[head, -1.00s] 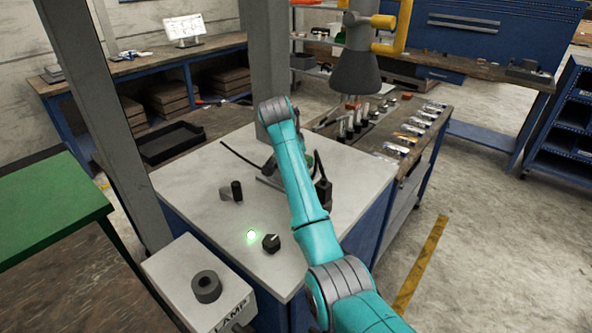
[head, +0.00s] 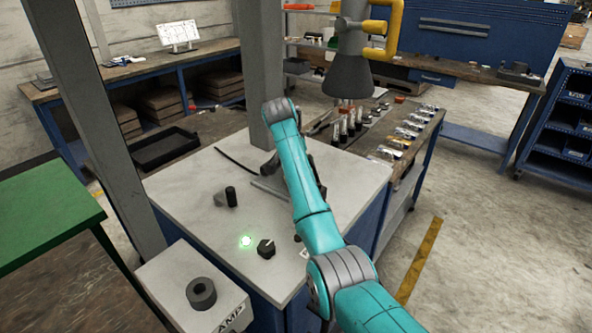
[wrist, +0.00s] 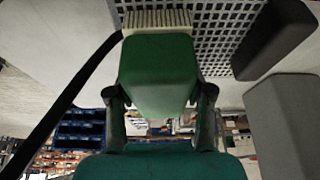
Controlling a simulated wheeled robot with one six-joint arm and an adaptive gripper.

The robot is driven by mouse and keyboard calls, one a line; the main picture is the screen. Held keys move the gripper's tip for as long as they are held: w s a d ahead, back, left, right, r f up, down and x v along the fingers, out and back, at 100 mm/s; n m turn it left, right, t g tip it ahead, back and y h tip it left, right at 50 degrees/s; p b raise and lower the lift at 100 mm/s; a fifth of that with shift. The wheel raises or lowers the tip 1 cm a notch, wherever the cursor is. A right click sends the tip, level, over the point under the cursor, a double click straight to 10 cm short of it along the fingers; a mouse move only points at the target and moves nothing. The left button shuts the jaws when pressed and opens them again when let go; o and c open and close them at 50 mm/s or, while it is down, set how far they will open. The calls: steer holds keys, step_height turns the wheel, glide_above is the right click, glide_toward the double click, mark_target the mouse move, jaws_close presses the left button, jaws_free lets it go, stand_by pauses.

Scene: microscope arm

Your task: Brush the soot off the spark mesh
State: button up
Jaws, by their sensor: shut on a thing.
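A green block-shaped brush (wrist: 158,75) with pale bristles (wrist: 157,20) is held in my gripper (wrist: 160,105), whose dark fingers close on its two sides. The spark mesh (wrist: 215,40), a grey grid with square holes, lies just beyond the bristles in the wrist view. The bristles overlap the mesh in the picture; I cannot tell whether they touch it. Soot cannot be made out on the visible part.
A dark block (wrist: 275,38) stands beside the mesh. A black cable (wrist: 70,105) runs at left. A grey hood (head: 348,78) hangs behind my arm.

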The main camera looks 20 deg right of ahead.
steer(key=shift+w+d, duration=0.15)
steer(key=shift+d, duration=0.05)
steer(key=shift+s+a, duration=0.85)
steer(key=shift+a, duration=0.15)
steer(key=shift+a, duration=0.1)
steer(key=shift+s+a, duration=0.75)
steer(key=shift+a, duration=0.1)
steer(key=shift+r, duration=0.1)
